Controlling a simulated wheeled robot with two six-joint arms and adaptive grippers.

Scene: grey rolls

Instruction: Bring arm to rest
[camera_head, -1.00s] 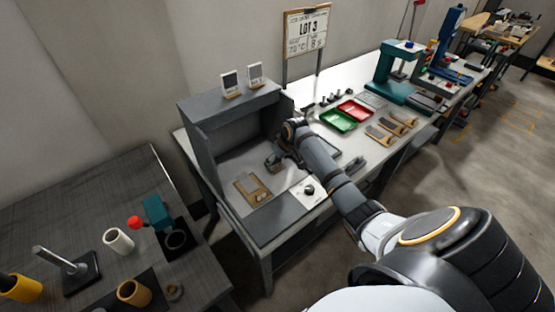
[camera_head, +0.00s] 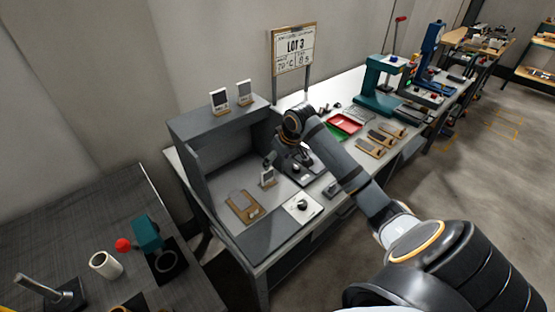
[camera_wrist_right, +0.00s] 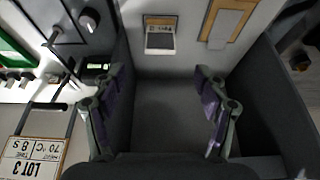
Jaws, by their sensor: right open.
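My right gripper (camera_head: 274,157) hangs at the right side of the grey open-fronted booth (camera_head: 186,150). In the right wrist view its two fingers (camera_wrist_right: 160,92) are spread wide with nothing between them. My right arm reaches in from the lower right, bent at the wrist. My left gripper is not in view.
A wooden board with a grey plate (camera_head: 242,204) lies on the booth floor. A white panel with a black knob (camera_head: 303,206) is in front. Two small displays (camera_head: 220,100) stand on the booth's top. A red tray (camera_head: 346,123) and a LOT 3 sign (camera_head: 296,50) are beyond the arm.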

